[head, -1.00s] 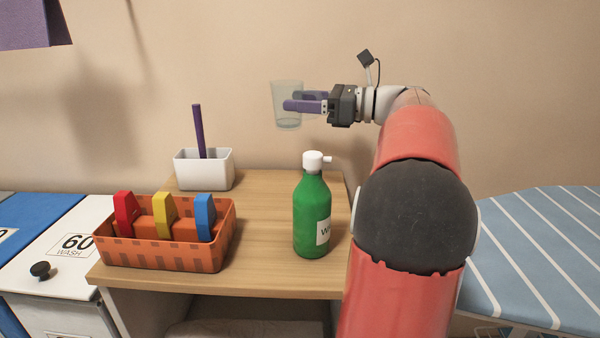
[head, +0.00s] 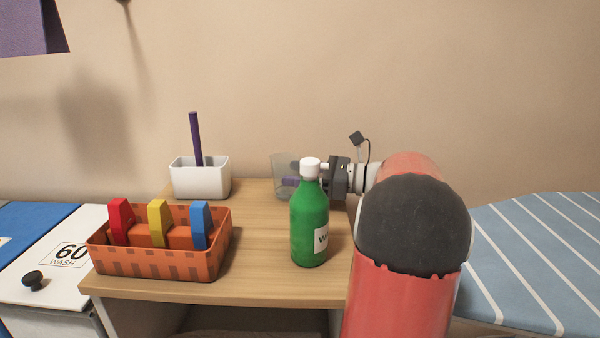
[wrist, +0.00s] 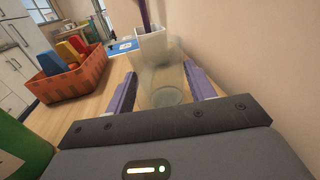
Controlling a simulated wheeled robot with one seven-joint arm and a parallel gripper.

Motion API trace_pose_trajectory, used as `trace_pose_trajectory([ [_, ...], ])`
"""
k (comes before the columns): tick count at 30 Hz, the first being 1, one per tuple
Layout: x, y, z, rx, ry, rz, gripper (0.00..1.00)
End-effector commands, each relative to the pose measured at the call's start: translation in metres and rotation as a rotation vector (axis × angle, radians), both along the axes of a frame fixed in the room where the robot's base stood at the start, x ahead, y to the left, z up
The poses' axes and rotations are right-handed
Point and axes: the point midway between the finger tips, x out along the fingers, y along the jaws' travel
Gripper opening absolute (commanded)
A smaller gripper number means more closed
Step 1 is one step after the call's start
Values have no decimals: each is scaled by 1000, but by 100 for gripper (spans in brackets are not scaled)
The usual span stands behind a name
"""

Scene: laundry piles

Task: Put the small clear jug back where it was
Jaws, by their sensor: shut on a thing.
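The small clear jug (head: 281,172) is upright at the back of the wooden table top (head: 255,235), partly hidden by the green bottle's cap and my gripper. My gripper (head: 291,181) reaches in from the right, level, with its purple fingers shut on the jug. In the wrist view the see-through jug (wrist: 163,84) sits between the two purple fingers. Its base is at or just above the table top; I cannot tell whether it touches.
A green bottle (head: 309,225) with a white cap stands in front of my gripper. A white holder (head: 201,180) with a purple stick stands left of the jug. An orange basket (head: 160,263) with coloured pegs is at front left. The wall is close behind.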

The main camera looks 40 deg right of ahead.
Motion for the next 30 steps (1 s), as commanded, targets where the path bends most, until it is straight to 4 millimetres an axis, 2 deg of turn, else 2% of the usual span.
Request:
trace_pose_trajectory([
  [7, 0, 0, -4, 1, 1, 0, 32],
  [8, 0, 0, -4, 1, 1, 0, 58],
  [12, 0, 0, -4, 0, 0, 0, 76],
  [26, -1, -1, -8, -1, -1, -1, 76],
  [27, -7, -8, -1, 0, 1, -4, 76],
  [30, -23, -21, 4, 2, 2, -4, 76],
])
